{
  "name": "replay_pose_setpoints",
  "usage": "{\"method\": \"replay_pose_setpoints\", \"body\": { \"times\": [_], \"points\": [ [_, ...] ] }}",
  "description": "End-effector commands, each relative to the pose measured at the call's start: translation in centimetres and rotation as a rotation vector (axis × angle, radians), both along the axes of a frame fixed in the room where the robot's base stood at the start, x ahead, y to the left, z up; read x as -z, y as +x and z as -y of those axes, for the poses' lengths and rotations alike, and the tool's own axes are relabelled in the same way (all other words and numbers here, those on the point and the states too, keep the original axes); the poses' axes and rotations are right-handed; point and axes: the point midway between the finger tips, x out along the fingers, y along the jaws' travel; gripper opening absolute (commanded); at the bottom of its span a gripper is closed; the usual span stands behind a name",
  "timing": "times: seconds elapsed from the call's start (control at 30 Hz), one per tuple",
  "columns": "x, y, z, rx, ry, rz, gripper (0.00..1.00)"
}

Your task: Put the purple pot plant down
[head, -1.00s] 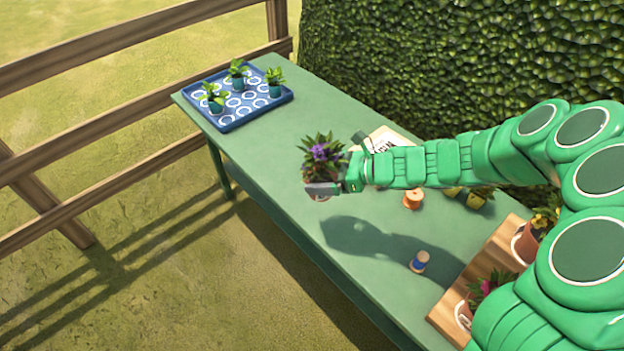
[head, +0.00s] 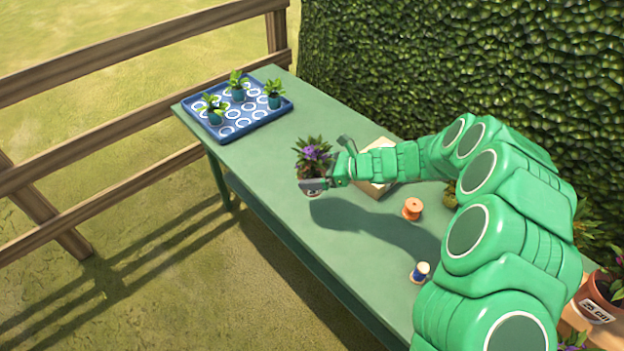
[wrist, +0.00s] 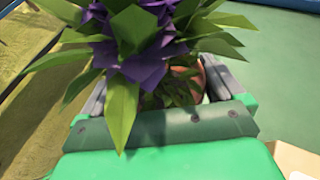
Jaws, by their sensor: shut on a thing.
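The purple pot plant (head: 314,160) has purple flowers, pointed green leaves and a terracotta pot. My gripper (head: 318,184) is shut on its pot and holds it over the middle of the green table (head: 260,165). It looks upright, and its shadow falls to the right of it. I cannot tell exactly how high the pot is above the table. In the wrist view the purple pot plant (wrist: 140,45) covers much of the picture, its leaves hiding most of the pot and the jaws.
A blue tray (head: 249,117) with small green seedlings stands at the far left end. A pale box-like thing (head: 374,188) lies behind my gripper. The table between tray and plant is clear.

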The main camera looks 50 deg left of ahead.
Motion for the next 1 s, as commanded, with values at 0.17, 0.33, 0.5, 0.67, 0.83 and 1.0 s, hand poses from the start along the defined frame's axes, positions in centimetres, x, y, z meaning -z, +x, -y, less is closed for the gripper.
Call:
{"method": "replay_pose_setpoints", "body": {
  "times": [0.17, 0.33, 0.5, 0.67, 0.83, 1.0],
  "points": [
    [1.5, 0.8, -1.2, 0.001, 0.002, 0.002, 0.47],
    [2.7, 1.2, -1.9, 0.001, 0.000, 0.000, 0.47],
    [3.0, 1.5, -2.3, 0.002, 0.002, 0.001, 0.47],
    [3.3, 1.7, -2.5, 0.002, 0.002, 0.003, 0.47],
    [5.0, 1.7, -2.7, 0.003, 0.001, 0.001, 0.47],
    [6.5, 1.7, -2.6, 0.002, 0.000, 0.001, 0.47]
  ]
}}
